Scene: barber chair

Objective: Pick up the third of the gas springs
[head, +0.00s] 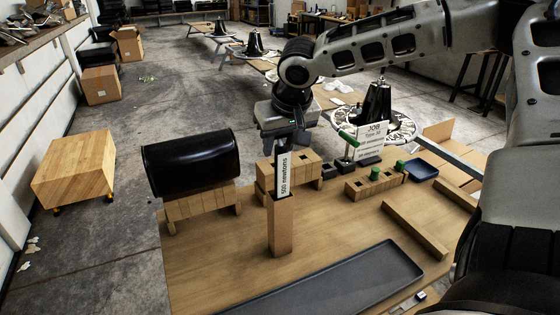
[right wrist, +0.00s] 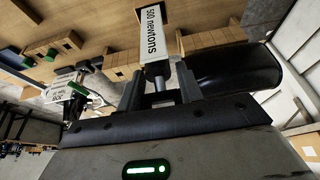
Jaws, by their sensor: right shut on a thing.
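A gas spring with a white label reading "500 newtons" (head: 283,175) stands upright under my right gripper (head: 284,143). In the right wrist view the fingers (right wrist: 160,88) are shut on the narrow end of the gas spring (right wrist: 154,35). Its lower end meets the top of a tall, narrow wooden box (head: 281,228) on the bench; I cannot tell how deep it sits inside. No other gas spring shows clearly. My left gripper is out of view.
Behind the tall box is a wooden block with holes (head: 310,172). A black padded roll (head: 192,162) lies on a wooden stand at left. A dark grey tray (head: 350,283) is in front. Green-topped pieces (head: 400,166), a job sign (head: 373,139) and a blue tray (head: 423,170) stand at right.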

